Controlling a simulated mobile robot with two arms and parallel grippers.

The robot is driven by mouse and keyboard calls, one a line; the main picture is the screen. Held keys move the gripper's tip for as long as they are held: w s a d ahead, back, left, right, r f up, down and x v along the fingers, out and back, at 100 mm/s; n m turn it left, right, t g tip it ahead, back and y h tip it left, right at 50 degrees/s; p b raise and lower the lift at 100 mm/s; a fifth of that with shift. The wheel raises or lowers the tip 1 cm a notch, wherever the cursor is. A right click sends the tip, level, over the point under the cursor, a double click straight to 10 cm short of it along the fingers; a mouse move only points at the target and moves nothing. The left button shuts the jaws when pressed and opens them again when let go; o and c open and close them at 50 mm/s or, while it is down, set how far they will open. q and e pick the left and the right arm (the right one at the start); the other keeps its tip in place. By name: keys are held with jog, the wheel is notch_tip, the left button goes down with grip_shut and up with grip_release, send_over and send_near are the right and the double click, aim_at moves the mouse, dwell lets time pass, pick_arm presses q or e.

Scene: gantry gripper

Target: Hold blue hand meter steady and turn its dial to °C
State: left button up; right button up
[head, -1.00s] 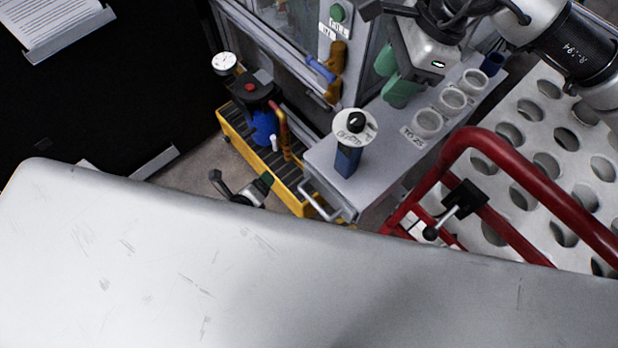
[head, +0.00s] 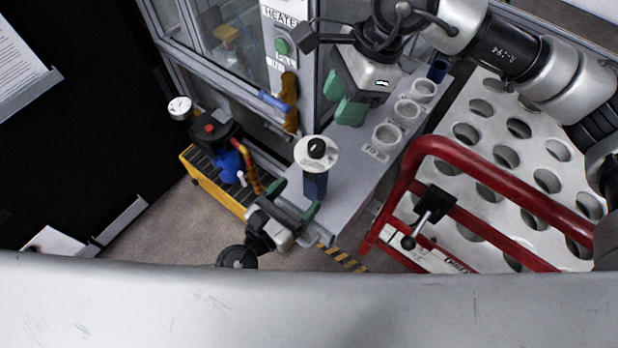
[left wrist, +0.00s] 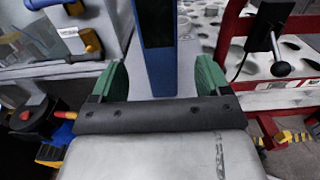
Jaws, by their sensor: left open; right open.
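The blue hand meter (head: 315,186) stands upright on the grey shelf (head: 350,160), topped by a white round dial plate with a black knob (head: 316,148). The dial's setting is too small to read. My left gripper (head: 297,200) is open, low at the meter's near side. In the left wrist view the meter's blue body (left wrist: 157,50) rises between and beyond the green fingertips (left wrist: 162,82), with gaps on both sides. My right gripper (head: 342,98) is open and empty, above the shelf behind the dial.
Several white cups (head: 388,137) stand on the shelf to the right. A red tubular frame (head: 470,155) and a perforated white plate (head: 520,128) lie further right.

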aim_at(310, 182)
pick_arm(q)
jog(key=x, duration=0.6)
jog(key=shift+w+d, duration=0.2)
